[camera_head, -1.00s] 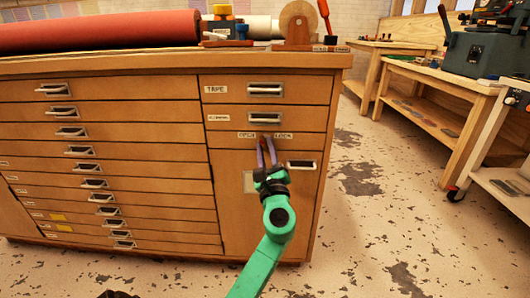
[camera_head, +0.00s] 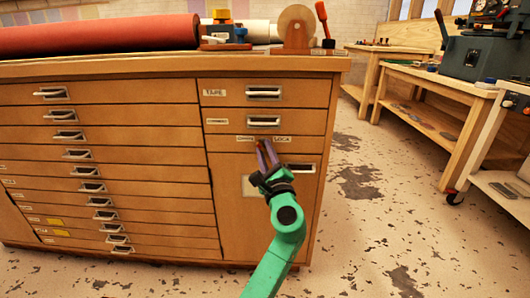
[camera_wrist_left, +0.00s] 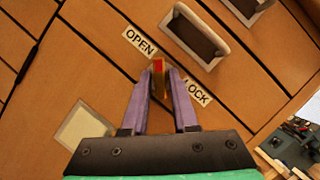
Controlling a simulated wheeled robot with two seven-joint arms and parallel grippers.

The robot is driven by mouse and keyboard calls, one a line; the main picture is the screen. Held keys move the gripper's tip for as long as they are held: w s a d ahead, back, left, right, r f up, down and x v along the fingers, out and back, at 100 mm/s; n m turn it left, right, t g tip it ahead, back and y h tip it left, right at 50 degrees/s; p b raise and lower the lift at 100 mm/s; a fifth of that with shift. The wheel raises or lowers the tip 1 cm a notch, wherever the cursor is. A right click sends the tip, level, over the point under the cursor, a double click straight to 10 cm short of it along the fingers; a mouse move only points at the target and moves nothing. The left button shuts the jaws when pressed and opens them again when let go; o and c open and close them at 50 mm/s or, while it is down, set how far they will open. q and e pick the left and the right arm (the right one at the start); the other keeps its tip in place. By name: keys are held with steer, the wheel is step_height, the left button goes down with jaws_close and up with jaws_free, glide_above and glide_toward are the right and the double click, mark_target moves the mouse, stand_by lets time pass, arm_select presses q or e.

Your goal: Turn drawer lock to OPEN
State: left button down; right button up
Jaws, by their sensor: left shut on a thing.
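The drawer lock, a small knob (camera_wrist_left: 158,66) with a red end and an orange part, sits on the wooden cabinet front between the OPEN label (camera_wrist_left: 139,43) and the LOCK label (camera_wrist_left: 195,91). Its red end points up in the left wrist view. My left gripper (camera_head: 265,146) has purple fingers and is shut on the knob, hiding its sides; its fingertips also show in the left wrist view (camera_wrist_left: 159,80). In the head view the fingers lean to the left and hide the knob. My right gripper is not in view.
Drawers with metal handles lie above the lock, the nearest handle (camera_head: 263,122) close to the fingers. Another handle (camera_head: 301,168) is just right of my left gripper. A red roll (camera_head: 100,32) lies on the cabinet top. Bare floor (camera_head: 380,220) is at the right.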

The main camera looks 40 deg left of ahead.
arm_select(q)
steer(key=c, duration=0.9)
jaws_free()
steer(key=shift+o, duration=0.2)
steer(key=p+v, duration=0.1)
steer(key=v, duration=1.3)
steer(key=shift+s+d, duration=0.15)
steer(key=shift+d, duration=0.1)
steer(key=shift+f, duration=0.15)
